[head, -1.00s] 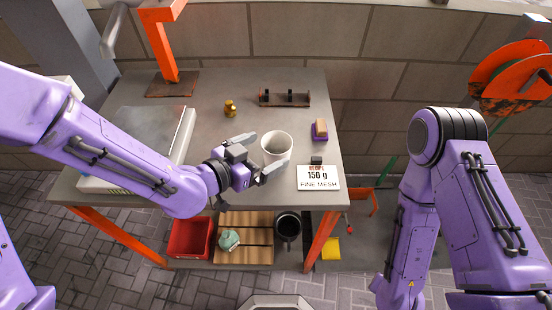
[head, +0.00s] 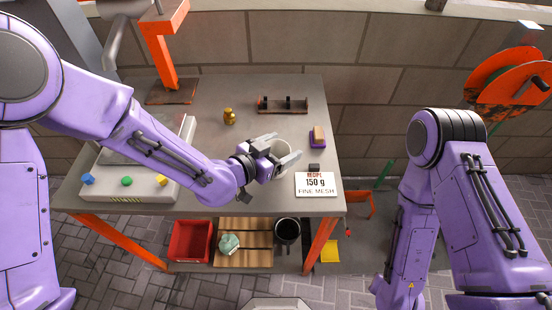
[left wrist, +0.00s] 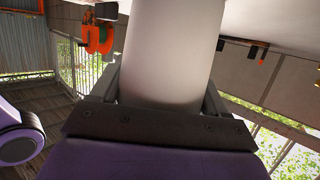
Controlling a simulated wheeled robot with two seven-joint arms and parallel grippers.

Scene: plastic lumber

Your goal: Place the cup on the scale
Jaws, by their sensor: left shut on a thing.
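The white cup (head: 285,147) is at the right part of the table, partly hidden by my left gripper (head: 281,151). The left gripper is shut on the cup, with one finger on each side. In the left wrist view the cup (left wrist: 172,50) fills the space between the fingers. Whether its base touches the table cannot be told. The scale (head: 147,189) is a pale box with blue, green and yellow buttons at the table's left, partly hidden under my left arm. My right arm is at the right; its gripper is out of view.
A brass weight (head: 229,116), a small rack (head: 283,104) and a purple-based brush (head: 317,137) stand behind. An orange post (head: 160,55) rises at the back left. A red bin (head: 190,240) is below.

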